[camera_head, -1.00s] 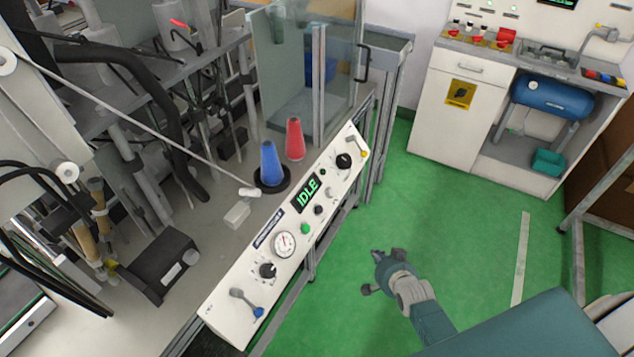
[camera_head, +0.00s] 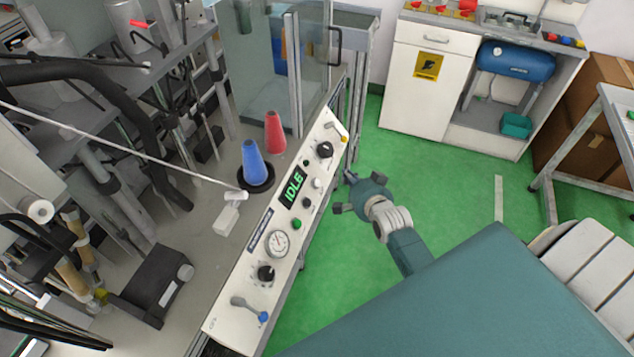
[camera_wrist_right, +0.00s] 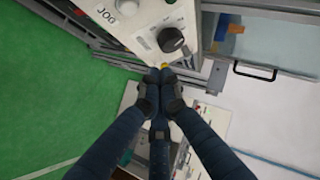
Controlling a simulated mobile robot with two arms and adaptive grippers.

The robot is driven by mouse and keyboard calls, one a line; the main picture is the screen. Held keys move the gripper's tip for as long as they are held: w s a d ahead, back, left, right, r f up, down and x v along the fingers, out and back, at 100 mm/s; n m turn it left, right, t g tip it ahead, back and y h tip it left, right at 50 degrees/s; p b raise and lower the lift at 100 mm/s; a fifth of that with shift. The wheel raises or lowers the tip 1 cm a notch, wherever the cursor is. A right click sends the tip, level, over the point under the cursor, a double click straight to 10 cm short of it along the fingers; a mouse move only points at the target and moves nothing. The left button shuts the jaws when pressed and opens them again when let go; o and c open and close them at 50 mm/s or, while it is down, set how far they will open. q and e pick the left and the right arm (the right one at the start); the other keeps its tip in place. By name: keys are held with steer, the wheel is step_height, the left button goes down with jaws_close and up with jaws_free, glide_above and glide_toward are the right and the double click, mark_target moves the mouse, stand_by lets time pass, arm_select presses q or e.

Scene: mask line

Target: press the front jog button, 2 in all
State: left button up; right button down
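The white control panel (camera_head: 250,262) runs along the machine's front edge, with a green IDLE display (camera_head: 293,187). In the right wrist view, JOG lettering shows on the panel (camera_wrist_right: 150,12) beside a pale round button (camera_wrist_right: 127,6), cut by the top edge. The pale button on the panel in the head view (camera_head: 317,183) seems to be the same one. My right gripper (camera_head: 349,176) is just right of the panel's upper part, apparently apart from it. In the right wrist view its fingertips (camera_wrist_right: 160,74) are together and empty, below the black knob (camera_wrist_right: 171,40). My left gripper is out of view.
A green button (camera_head: 296,224), a gauge (camera_head: 277,243) and a blue-tipped lever (camera_head: 251,310) are lower on the panel. Blue (camera_head: 254,162) and red (camera_head: 275,133) cones stand behind it. The green floor (camera_head: 455,190) right of the panel is open.

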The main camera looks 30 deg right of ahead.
mark_target(316, 183)
steer(key=w+a+f+b, duration=0.4)
steer(key=w+f+b, duration=0.1)
steer(key=b, duration=0.1)
steer(key=shift+w+a+f+b, duration=0.15)
steer(key=shift+a+f+b, duration=0.1)
steer(key=shift+f+b, duration=0.1)
steer(key=shift+f, duration=0.1)
stand_by(1.4)
steer(key=shift+w+a+f, duration=0.2)
steer(key=shift+w+a+f+b, duration=0.2)
steer(key=shift+a+b, duration=0.05)
steer(key=shift+b, duration=0.05)
stand_by(1.0)
steer(key=shift+s+d+r+p, duration=0.4)
steer(key=shift+r+p, duration=0.05)
steer(key=shift+p, duration=0.4)
